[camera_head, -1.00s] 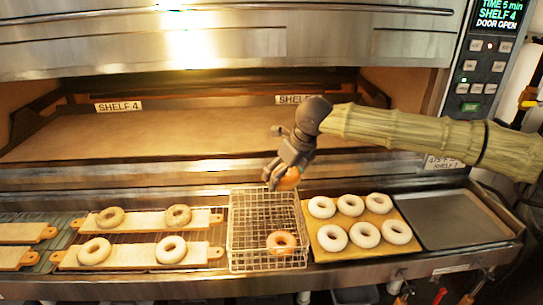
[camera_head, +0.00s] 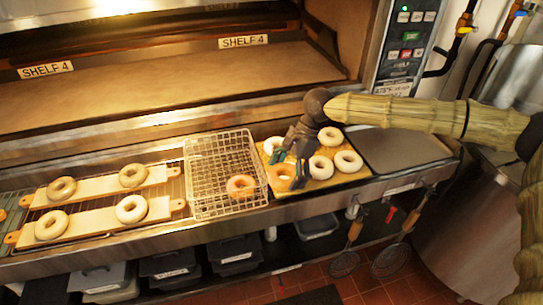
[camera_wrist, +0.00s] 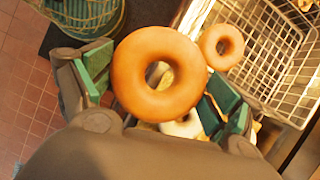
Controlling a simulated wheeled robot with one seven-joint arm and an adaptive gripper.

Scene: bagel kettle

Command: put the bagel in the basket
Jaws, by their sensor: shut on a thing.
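My gripper (camera_head: 288,166) is shut on an orange-brown bagel (camera_wrist: 128,72), held between its green finger pads in the wrist view. In the head view this bagel (camera_head: 281,187) shows by the fingers, above the left part of the bagel tray. The wire basket (camera_head: 212,165) is just left of my gripper; in the wrist view it is at the upper right (camera_wrist: 282,82). One browned bagel (camera_head: 240,194) lies inside the basket, at its front right; it also shows in the wrist view (camera_wrist: 211,46).
A tray (camera_head: 352,178) with several pale bagels is right of the basket, partly hidden by my gripper. An empty grey tray (camera_head: 405,150) is further right. Boards (camera_head: 95,222) with pale bagels lie on the left. The open oven (camera_head: 180,95) is behind.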

